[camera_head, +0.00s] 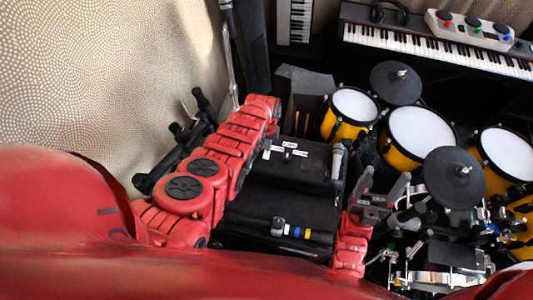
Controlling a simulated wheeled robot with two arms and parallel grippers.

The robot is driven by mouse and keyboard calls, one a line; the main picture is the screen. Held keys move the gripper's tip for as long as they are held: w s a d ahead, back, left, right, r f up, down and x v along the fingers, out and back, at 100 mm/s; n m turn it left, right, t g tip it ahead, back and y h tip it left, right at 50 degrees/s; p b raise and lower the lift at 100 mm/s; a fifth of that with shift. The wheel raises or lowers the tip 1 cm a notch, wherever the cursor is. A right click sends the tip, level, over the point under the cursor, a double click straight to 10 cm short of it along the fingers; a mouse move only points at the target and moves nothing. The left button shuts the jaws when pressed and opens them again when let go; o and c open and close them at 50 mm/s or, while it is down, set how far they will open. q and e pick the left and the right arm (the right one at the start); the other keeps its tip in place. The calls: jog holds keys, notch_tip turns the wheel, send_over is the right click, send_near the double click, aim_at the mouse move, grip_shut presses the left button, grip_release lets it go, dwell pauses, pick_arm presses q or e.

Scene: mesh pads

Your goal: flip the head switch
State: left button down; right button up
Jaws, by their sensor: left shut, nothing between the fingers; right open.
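A black box with a dark top (305,172), which looks like the amplifier head, stands below centre. A small white cross-shaped fitting (286,150) is on its upper part; I cannot tell if it is the switch. My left arm reaches up along the box's left side, and my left gripper (272,130) is at its far end, shut and empty, close to the box's upper left corner; its fingertips are hard to make out. My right gripper (383,188) is open and empty, right of the box, its grey fingers pointing up in the picture.
Yellow drums (420,133) with dark cymbal pads (396,82) and metal stands crowd the right. A keyboard (440,45) lies at the back. Microphones (280,228) lie on the dark surface in front of the box. A patterned wall (90,70) closes the left.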

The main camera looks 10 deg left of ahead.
pick_arm(q)
jog(key=shift+f+b, duration=1)
dwell(0.7)
jog(key=shift+r, duration=0.1)
notch_tip(320, 180, up, 7)
jog(key=p, duration=0.7)
dwell(0.3)
